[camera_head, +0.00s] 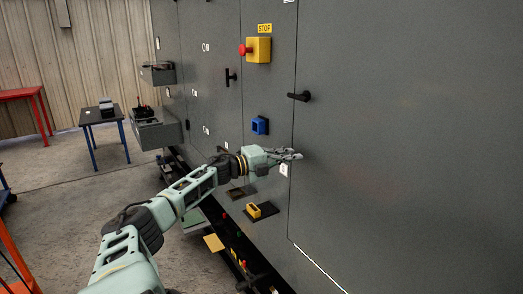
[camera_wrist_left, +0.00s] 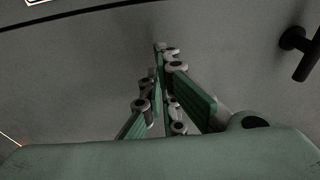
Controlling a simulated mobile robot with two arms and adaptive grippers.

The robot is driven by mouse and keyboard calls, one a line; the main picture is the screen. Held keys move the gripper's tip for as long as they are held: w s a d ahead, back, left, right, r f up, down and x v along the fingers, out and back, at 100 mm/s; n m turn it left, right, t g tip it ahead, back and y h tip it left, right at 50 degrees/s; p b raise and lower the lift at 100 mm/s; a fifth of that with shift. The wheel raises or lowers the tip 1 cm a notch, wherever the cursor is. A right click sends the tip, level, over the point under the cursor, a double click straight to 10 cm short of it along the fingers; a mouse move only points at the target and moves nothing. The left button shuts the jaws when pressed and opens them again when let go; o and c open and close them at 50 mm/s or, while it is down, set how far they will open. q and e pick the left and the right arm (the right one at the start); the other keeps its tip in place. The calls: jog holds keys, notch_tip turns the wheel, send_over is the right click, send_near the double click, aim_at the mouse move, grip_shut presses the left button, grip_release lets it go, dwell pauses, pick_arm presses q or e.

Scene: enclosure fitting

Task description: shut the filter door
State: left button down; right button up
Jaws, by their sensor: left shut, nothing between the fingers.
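A large grey door panel (camera_head: 410,150) with a black lever handle (camera_head: 299,96) fills the right of the head view. I take it to be the filter door. A dark seam runs down its left edge, and a bright line runs along its lower edge. I cannot tell whether it stands slightly ajar. My left gripper (camera_head: 292,155) is shut and empty, its tips at the panel near the left seam, below the handle. Contact is not clear. In the left wrist view the closed fingers (camera_wrist_left: 160,47) point at the grey surface (camera_wrist_left: 225,40), with the handle (camera_wrist_left: 303,50) at upper right.
Left along the cabinet front are a yellow box with a red stop button (camera_head: 257,49), a blue holder (camera_head: 260,125), a yellow holder (camera_head: 262,210) and open grey bins (camera_head: 157,132). A small table (camera_head: 103,115) and red table (camera_head: 22,93) stand farther left.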

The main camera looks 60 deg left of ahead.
pick_arm(q)
jog(key=s+a+b, duration=0.2)
jog(key=a+b, duration=0.2)
jog(key=a, duration=0.5)
jog(key=shift+s+a+r+b, duration=0.15)
jog(key=shift+s+a+b, duration=0.05)
jog(key=shift+a+b, duration=0.15)
pick_arm(e)
jog(key=f, duration=0.2)
jog(key=s+f, duration=0.1)
jog(key=f, duration=0.1)
jog(key=shift+f, duration=0.4)
jog(key=shift+w, duration=0.25)
